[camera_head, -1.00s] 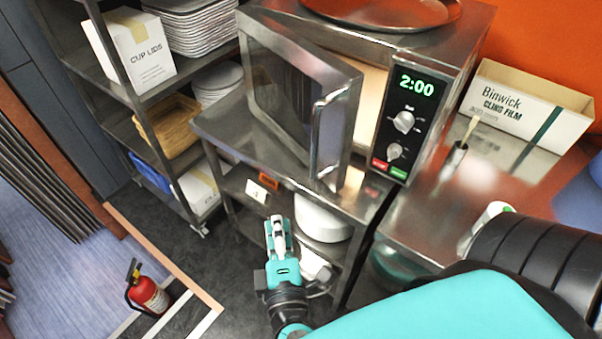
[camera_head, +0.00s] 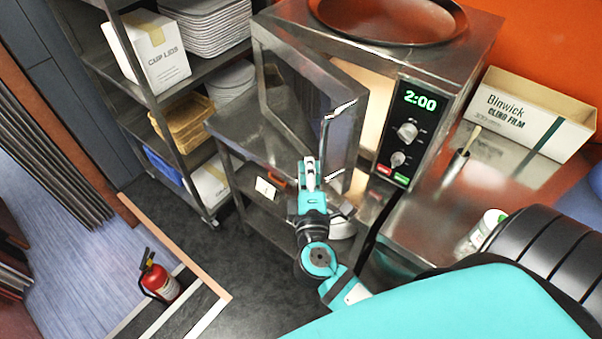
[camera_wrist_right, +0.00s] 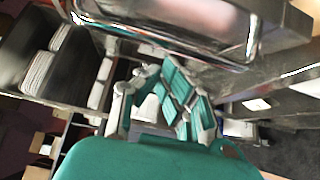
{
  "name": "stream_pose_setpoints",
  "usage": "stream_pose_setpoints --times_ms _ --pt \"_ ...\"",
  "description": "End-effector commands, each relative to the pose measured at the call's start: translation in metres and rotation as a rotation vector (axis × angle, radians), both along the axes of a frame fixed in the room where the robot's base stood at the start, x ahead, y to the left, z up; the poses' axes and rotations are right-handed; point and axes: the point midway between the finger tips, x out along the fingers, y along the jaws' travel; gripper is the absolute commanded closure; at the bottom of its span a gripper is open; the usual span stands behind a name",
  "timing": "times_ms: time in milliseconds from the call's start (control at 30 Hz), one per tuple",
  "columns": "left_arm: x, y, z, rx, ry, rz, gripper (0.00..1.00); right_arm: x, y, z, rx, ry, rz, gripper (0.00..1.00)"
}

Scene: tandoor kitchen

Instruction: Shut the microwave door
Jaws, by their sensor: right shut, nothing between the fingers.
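The microwave (camera_head: 450,55) stands on a steel table, its display reading 2:00. Its door (camera_head: 290,95) is hinged at the left and stands ajar, with a lit gap between its handle edge and the control panel. The metal handle (camera_head: 326,140) is on the door's right edge. In the right wrist view the gripper fingers (camera_wrist_right: 170,95) show below the door's handle (camera_wrist_right: 180,45). My left gripper is not in view.
A dark round tray (camera_head: 385,18) lies on the microwave. A cling film box (camera_head: 530,115) and a small pot with a brush (camera_head: 458,160) stand on the counter at right. A shelf rack (camera_head: 150,110) stands left; a fire extinguisher (camera_head: 160,283) is on the floor.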

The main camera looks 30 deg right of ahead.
Motion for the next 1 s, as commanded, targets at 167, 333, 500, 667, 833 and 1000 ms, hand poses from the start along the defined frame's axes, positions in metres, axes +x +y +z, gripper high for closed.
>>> stream_pose_setpoints --times_ms 167,333,500,667,833,1000 --pt "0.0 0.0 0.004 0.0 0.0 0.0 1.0 0.002 -0.006 0.0 0.002 0.0 0.002 1.0" --pt "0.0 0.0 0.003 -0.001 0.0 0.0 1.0 0.002 -0.007 -0.001 0.002 0.0 0.001 1.0" --pt "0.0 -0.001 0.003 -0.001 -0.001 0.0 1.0 0.002 -0.009 -0.001 0.0 0.001 0.005 1.0" --pt "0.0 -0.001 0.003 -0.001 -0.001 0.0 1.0 -0.001 -0.037 -0.003 -0.009 0.004 0.062 1.0" --pt "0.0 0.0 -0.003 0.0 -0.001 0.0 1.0 -0.001 -0.084 -0.004 -0.01 0.003 0.176 1.0" --pt "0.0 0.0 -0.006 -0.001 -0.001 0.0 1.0 0.005 -0.122 -0.002 -0.002 0.001 0.221 1.0"
